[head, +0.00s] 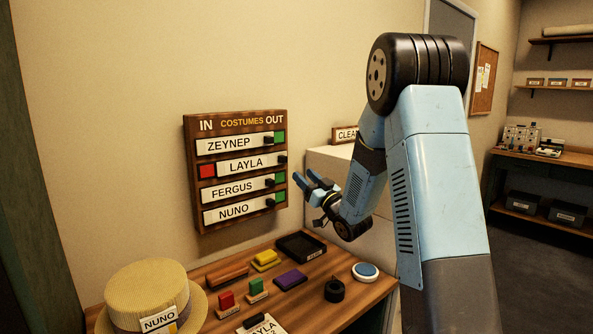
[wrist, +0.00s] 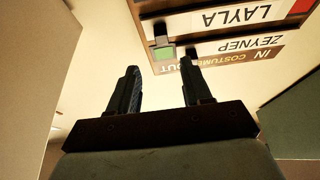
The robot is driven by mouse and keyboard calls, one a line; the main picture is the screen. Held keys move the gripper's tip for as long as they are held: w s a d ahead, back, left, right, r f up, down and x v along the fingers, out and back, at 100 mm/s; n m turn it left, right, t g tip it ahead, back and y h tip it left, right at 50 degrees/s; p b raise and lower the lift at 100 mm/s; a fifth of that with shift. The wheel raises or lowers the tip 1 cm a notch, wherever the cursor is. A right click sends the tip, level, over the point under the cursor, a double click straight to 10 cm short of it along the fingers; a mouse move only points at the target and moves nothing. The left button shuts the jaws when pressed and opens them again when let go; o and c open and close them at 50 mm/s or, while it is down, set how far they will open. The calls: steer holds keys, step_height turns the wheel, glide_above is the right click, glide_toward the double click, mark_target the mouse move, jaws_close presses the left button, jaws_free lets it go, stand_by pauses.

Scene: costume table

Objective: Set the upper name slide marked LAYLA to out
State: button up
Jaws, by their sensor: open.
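The costumes board (head: 191,180) hangs on the wall, with IN at its left and OUT at its right. The white LAYLA slide (head: 240,167) is in the second row, at the OUT end; red shows to its left. Its dark knob (head: 282,159) is at the board's right edge. In the wrist view the board is upside down, with the LAYLA slide (wrist: 220,20) at the top. My gripper (head: 316,187) is open and empty, right of the board in the head view. Its fingers (wrist: 160,82) point toward the board and appear apart from it.
The ZEYNEP (head: 228,144), FERGUS (head: 232,188) and NUNO (head: 233,211) slides sit left, with green at their right. The table below holds a straw hat (head: 146,287), a black tray (head: 301,247), coloured blocks and a blue-topped button (head: 365,271). A pale cabinet (head: 330,160) stands behind my gripper.

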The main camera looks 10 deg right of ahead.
steer(key=shift+v, duration=1.85)
steer(key=shift+r, duration=0.1)
steer(key=s+d+r+m+g+h, duration=0.35)
steer(key=s+r+g+h, duration=0.25)
steer(key=s+h, duration=0.45)
steer(key=s+a+f+m+g, duration=0.1)
steer(key=s+g, duration=0.3)
steer(key=s, duration=1)
steer(key=s+a+f+m+g, duration=0.1)
steer(key=s+g, duration=0.3)
steer(key=s, duration=1)
steer(key=shift+s+a+f+g, duration=0.3)
steer(key=shift+a+f, duration=0.15)
steer(key=shift+f, duration=0.2)
